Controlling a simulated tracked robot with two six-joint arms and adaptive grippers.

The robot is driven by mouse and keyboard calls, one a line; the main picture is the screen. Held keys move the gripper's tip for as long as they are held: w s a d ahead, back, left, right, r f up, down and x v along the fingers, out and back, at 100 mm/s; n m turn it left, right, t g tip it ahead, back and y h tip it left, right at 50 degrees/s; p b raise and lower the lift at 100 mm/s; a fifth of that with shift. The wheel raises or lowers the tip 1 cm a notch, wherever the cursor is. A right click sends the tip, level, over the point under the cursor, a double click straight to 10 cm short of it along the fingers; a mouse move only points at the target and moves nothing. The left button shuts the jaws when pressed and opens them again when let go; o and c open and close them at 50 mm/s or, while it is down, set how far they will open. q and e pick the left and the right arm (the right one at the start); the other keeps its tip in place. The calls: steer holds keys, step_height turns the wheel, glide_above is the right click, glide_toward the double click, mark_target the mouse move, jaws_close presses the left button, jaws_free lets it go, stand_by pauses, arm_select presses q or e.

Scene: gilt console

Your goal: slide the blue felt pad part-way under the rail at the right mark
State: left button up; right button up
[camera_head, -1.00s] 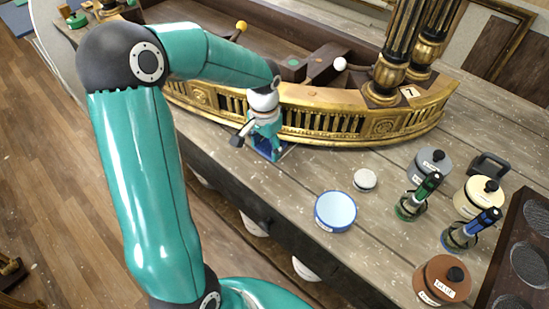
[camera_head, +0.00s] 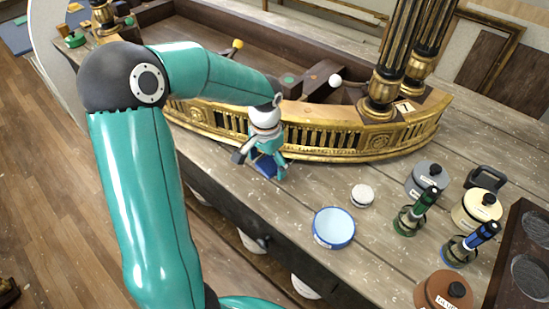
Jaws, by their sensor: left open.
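The blue felt pad (camera_head: 265,166) shows as a small dark blue patch on the bench, at the front foot of the gilt rail (camera_head: 325,140). My left gripper (camera_head: 262,163) is open and points down over the pad, close in front of the rail. One finger is at the pad's left and the other at its right. The gripper hides much of the pad. I cannot tell whether its far edge is under the rail or whether the fingers touch it. I cannot make out the right mark. My right gripper is not in view.
A blue-rimmed bowl (camera_head: 334,228) and a small white round tin (camera_head: 362,195) stand right of the gripper. Bench between pad and bowl is clear.

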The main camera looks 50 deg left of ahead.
mark_target(266, 166)
arm_select(q)
step_height(266, 166, up, 11)
steer(key=shift+r, duration=0.2)
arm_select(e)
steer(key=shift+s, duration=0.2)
arm_select(q)
steer(key=shift+a, duration=0.1)
stand_by(0.3)
